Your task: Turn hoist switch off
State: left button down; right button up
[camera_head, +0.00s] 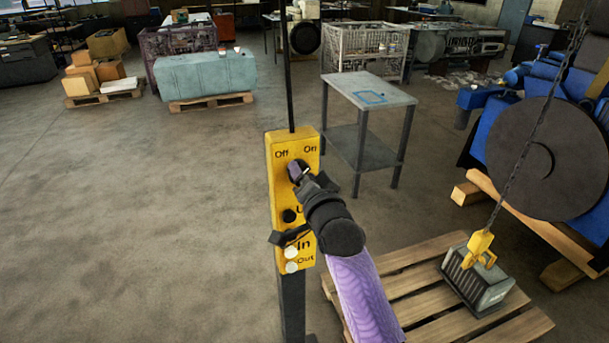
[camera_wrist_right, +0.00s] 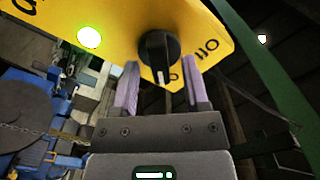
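The yellow hoist control box (camera_head: 283,185) stands upright on a dark post in the head view, with "Off" at its top left and "On" at its top right. My right gripper (camera_head: 298,172) is at the switch below these words and hides most of it. In the right wrist view, the black round hoist switch (camera_wrist_right: 159,54) has a white mark pointing down. Lettering beside it is partly covered. The purple fingers of my right gripper (camera_wrist_right: 161,92) are apart, one on each side below the knob; contact cannot be told. My left gripper is not in view.
A bright green round light (camera_wrist_right: 89,37) glows on the box. A grey table (camera_head: 368,92) stands behind. Floor at left is clear.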

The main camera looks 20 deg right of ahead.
grip_shut()
jog(key=shift+n, duration=0.3)
jog(key=shift+a+n+p, duration=0.2)
jog(key=shift+n+p, duration=0.8)
jog(key=shift+n, duration=3.25)
jog(key=shift+a+n+p, duration=0.2)
jog(key=shift+n+p, duration=0.75)
jog(key=shift+n, duration=3.3)
jog(key=shift+o, duration=0.3)
grip_release()
